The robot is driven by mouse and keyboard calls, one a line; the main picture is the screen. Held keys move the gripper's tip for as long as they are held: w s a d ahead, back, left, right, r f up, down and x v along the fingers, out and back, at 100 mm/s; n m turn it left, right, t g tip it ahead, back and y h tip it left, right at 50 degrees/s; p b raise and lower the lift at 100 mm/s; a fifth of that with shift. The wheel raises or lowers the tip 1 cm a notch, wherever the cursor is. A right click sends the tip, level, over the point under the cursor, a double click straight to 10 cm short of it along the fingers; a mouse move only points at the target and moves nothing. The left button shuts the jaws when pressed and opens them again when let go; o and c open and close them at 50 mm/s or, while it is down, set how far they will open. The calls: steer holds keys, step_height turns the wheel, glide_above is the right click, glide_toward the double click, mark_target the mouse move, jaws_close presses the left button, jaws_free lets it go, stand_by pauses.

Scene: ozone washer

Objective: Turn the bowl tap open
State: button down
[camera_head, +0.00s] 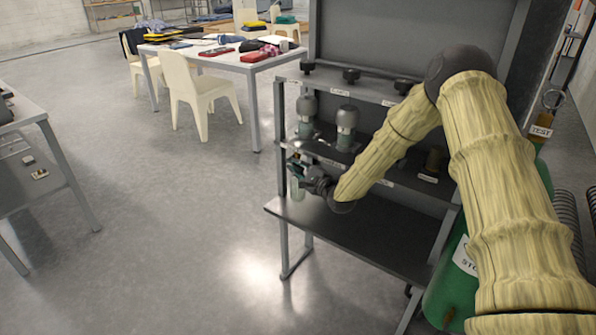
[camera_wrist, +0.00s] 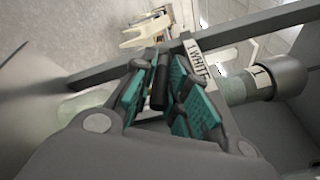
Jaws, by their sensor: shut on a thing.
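My gripper (camera_head: 298,170) is at the left end of the middle shelf of the dark rack, at the end of my outstretched arm. In the wrist view, my gripper's teal pads (camera_wrist: 166,90) are shut on a dark, narrow upright piece (camera_wrist: 159,86), which appears to be the bowl tap's handle. The rest of the tap is hidden by the fingers, and its angle is unclear. A pale green, see-through bowl (camera_head: 297,190) hangs beside the gripper; it also shows at the left in the wrist view (camera_wrist: 84,104).
Two grey-topped units (camera_head: 346,125) stand on the shelf (camera_head: 375,165); one unit, labelled 1 (camera_wrist: 262,80), is close right of my fingers. A "1 WHITE" label (camera_wrist: 199,62) is on the shelf edge. A lower shelf (camera_head: 350,235) lies below.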

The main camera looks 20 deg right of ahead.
steer(key=f+m+t+b, duration=0.1)
steer(key=t+b, duration=0.1)
steer(key=b, duration=0.2)
steer(key=t+b, duration=0.2)
steer(key=b, duration=0.2)
steer(key=f+m+t+y+b, duration=0.1)
steer(key=b, duration=0.2)
steer(key=shift+w+a+f+m+t+b, duration=0.25)
steer(key=shift+w+f+m+t+b, duration=0.05)
steer(key=shift+w+f+t+b, duration=0.1)
steer(key=shift+w+r+b, duration=0.1)
steer(key=shift+r+b, duration=0.05)
steer(key=shift+b, duration=0.3)
steer(key=shift+t, duration=0.3)
steer(key=c, duration=1.7)
jaws_free()
steer(key=shift+a, duration=0.1)
steer(key=v, duration=1.2)
steer(key=shift+r, duration=0.1)
